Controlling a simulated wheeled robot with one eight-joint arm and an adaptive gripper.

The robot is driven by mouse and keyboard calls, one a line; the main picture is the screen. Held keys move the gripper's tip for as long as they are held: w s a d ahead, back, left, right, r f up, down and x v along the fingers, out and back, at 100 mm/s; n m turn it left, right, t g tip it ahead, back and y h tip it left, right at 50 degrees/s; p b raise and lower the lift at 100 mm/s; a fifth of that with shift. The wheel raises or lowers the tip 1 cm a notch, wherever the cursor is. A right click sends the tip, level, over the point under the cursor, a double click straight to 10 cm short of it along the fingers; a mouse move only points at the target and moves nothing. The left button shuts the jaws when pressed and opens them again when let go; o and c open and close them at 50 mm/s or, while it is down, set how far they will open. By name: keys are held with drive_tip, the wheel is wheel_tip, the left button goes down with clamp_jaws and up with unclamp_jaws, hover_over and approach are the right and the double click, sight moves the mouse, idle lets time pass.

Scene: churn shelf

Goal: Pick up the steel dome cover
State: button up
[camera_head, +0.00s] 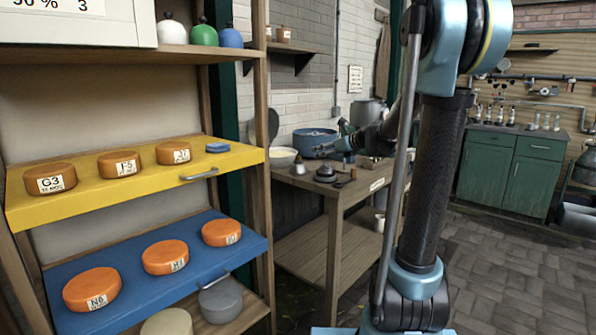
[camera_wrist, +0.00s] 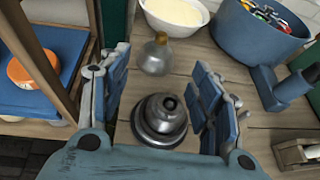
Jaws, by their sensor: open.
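The steel dome cover (camera_wrist: 163,118) is a dark grey stepped dome with a round knob on top. It stands upright on the wooden worktable and shows between my fingers in the wrist view; it is small in the head view (camera_head: 325,174). My gripper (camera_wrist: 160,68) is open, with one blue finger on the left of the dome and one on the right. No grip on the dome shows, and I cannot tell its exact height above it. In the head view my gripper (camera_head: 335,146) is small, over the worktable.
A glassy bulb with a brass top (camera_wrist: 154,57) stands just beyond the dome. A white bowl (camera_wrist: 175,22) and a blue pot (camera_wrist: 250,42) are behind. A wooden block (camera_wrist: 297,152) lies at right. The shelf unit (camera_head: 262,200) with orange discs is left of the worktable (camera_head: 335,190).

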sight(300, 157)
drive_tip(key=x, duration=1.2)
drive_tip(key=shift+x, duration=2.55)
drive_tip(key=shift+w+r, duration=0.15)
drive_tip(key=shift+c, duration=0.3)
drive_tip(key=shift+d, duration=0.1)
clamp_jaws()
